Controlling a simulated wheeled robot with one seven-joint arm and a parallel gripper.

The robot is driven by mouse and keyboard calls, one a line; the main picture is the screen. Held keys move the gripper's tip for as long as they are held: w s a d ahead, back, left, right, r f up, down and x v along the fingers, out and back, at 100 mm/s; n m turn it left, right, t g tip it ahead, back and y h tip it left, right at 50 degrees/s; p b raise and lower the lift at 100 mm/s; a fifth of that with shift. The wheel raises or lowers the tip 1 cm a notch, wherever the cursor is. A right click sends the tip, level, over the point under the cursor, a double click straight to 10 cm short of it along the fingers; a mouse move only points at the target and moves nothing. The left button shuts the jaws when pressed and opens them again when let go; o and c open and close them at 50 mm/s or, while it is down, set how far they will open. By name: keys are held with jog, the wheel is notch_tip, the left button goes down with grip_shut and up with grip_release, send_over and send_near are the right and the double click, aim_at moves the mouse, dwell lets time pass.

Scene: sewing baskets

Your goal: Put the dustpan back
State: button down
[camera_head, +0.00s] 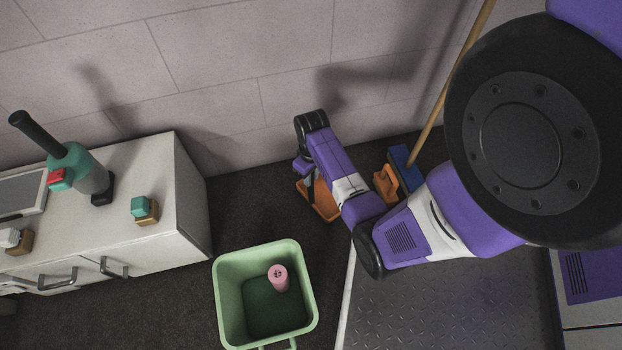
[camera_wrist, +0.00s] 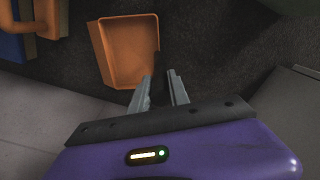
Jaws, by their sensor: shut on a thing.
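The orange dustpan (camera_wrist: 122,48) is a shallow open tray in the wrist view, just beyond the fingers. My gripper (camera_wrist: 159,84) is shut on a dark, narrow part at the dustpan's right edge, apparently its handle. In the head view the dustpan (camera_head: 323,206) shows below my purple wrist, close to the wall, partly covered by my arm. I cannot tell whether the dustpan touches the floor.
A blue broom head (camera_head: 404,160) with a wooden stick and an orange handled thing (camera_head: 386,185) stand to the right by the wall. A green bin (camera_head: 232,305) with a pink roll inside stands in front. A white cabinet (camera_head: 185,215) is at left, with dark floor between.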

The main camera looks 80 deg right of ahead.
jog(key=shift+f, duration=0.1)
jog(key=c, duration=1.3)
grip_release()
jog(key=shift+f, duration=0.1)
jog(key=shift+o, duration=0.2)
